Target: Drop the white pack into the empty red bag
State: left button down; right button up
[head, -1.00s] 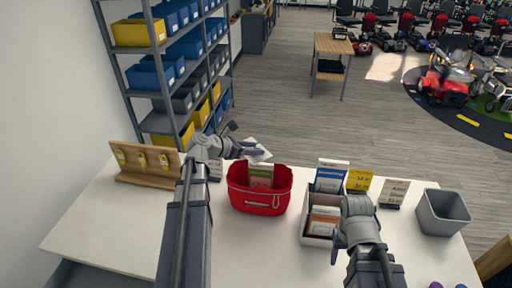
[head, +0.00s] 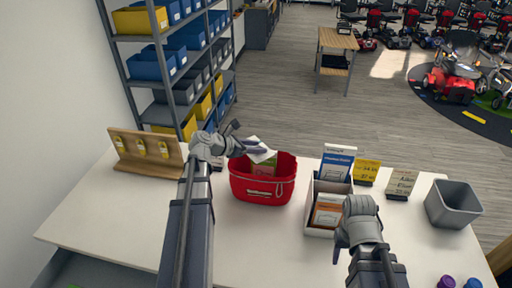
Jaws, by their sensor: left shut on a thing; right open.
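The red bag (head: 262,189) stands open on the white table, with a silver clip on its front. A brownish card with some green (head: 264,168) shows inside its opening. My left gripper (head: 252,149) is shut on the white pack (head: 261,154), which is tilted over the back of the bag's opening. The lower part of the pack overlaps the bag's rim in the picture; I cannot tell whether they touch. My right gripper (head: 341,244) is open and empty, low in front of the white box, away from the bag.
A white box (head: 316,203) with cards and booklets stands right of the bag. Yellow (head: 367,172) and beige (head: 401,183) signs and a grey bin (head: 453,204) are further right. A wooden rack (head: 146,154) stands left. The table's front left is clear.

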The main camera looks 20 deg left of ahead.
pick_arm(q)
jog(key=shift+c, duration=1.4)
grip_release()
jog(key=p+v, duration=0.3)
jog(key=v, duration=0.4)
jog(key=shift+s+a+p, duration=0.2)
jog(key=shift+s+p, duration=0.15)
jog(key=shift+r, duration=0.15)
